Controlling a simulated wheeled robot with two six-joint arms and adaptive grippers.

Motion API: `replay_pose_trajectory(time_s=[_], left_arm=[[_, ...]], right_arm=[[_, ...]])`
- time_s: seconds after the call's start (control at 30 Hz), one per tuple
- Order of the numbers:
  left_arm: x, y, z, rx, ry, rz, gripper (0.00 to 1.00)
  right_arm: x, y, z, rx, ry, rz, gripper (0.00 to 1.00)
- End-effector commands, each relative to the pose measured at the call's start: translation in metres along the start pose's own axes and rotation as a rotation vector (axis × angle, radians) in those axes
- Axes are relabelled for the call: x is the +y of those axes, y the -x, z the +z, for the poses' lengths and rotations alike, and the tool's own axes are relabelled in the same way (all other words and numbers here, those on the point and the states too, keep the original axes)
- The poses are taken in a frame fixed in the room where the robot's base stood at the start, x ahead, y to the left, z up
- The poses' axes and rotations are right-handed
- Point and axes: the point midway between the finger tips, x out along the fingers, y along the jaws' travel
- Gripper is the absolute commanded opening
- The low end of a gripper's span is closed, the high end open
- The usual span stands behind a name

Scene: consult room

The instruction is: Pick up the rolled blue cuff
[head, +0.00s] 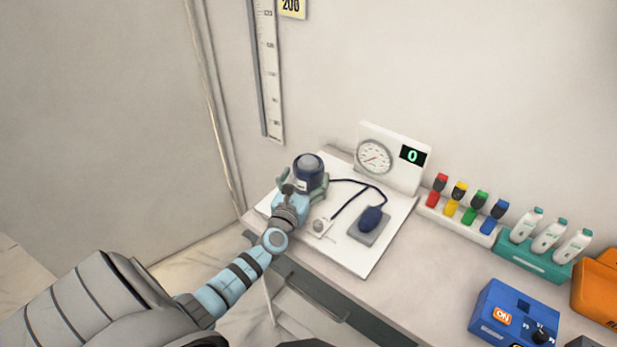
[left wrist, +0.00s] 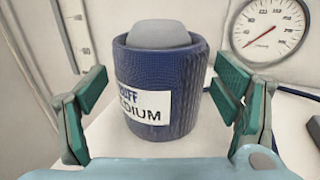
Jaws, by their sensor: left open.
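The rolled blue cuff (head: 309,174) stands upright on the white board (head: 365,262) at the back left of the counter. In the left wrist view the cuff (left wrist: 180,85) has a grey core on top and a white label reading "MEDIUM". My left gripper (head: 303,186) is at the cuff. In the left wrist view its green fingers (left wrist: 162,115) are open, one on each side of the cuff, with a gap showing at the left finger. The right gripper is not in view.
A dark bulb (head: 372,219) on a grey pad and a gauge panel (head: 393,157) are right of the cuff, with a black tube between. The wall is close behind.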

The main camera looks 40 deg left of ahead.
Motion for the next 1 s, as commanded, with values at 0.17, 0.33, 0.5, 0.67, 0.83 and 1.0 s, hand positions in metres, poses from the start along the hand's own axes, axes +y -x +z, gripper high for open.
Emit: replay_pose_trajectory(time_s=[0.17,0.33,0.5,0.67,0.83,1.0], left_arm=[[0.000,-0.030,-0.002,-0.003,0.002,0.002,0.82],[0.000,-0.058,-0.003,-0.001,0.003,0.001,0.82],[0.000,-0.061,0.000,0.000,0.003,0.001,0.82],[0.000,-0.060,0.000,0.000,0.004,0.001,0.65],[0.000,-0.060,0.000,0.000,0.004,0.001,0.37],[0.000,-0.060,0.000,0.000,0.004,0.001,0.36]], right_arm=[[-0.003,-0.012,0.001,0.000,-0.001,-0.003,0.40],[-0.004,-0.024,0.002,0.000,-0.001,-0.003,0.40],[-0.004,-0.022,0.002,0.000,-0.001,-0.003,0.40],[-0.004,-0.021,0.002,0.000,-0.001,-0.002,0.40],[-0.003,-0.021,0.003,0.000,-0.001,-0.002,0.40],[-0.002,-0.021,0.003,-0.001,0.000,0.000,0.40]])
